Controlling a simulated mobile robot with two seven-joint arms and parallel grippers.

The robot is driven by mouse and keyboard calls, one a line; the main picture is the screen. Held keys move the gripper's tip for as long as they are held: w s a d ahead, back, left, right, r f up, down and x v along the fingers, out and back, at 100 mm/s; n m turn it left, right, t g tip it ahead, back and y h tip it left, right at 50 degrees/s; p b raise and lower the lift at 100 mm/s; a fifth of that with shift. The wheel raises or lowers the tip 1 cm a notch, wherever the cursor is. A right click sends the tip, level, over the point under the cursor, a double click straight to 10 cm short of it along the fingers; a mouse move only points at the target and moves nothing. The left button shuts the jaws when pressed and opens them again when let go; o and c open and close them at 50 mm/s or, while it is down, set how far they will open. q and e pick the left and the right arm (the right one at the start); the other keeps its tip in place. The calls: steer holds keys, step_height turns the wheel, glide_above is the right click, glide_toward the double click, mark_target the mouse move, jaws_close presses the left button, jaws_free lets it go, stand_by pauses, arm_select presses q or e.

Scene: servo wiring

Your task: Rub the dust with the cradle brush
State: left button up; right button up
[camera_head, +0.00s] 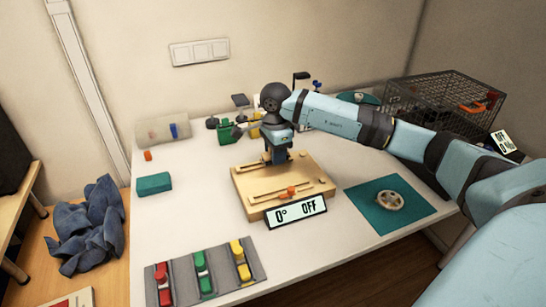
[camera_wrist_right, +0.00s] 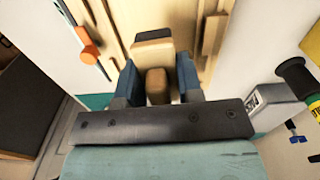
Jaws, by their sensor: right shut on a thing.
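My right gripper (camera_head: 277,152) points down over the back part of the tan wooden board (camera_head: 250,188), which has long slots and an orange piece (camera_head: 291,190) on it. In the right wrist view, the blue fingers of my right gripper (camera_wrist_right: 157,84) are shut on a tan and brown block-like thing (camera_wrist_right: 152,50) with a dark end, which seems to be the cradle brush. Whether it touches the board is hard to tell. I cannot make out dust. My left gripper is not in view.
A display reading "0° OFF" (camera_head: 296,212) stands at the board's front. A teal mat (camera_head: 366,214) with a pale wheel (camera_head: 390,201) lies right. A grey holder (camera_head: 184,283) with coloured pieces is in front. A wire cage (camera_head: 445,98) stands back right.

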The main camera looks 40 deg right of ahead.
steer(key=shift+r+p, duration=0.4)
steer(key=shift+r, duration=0.7)
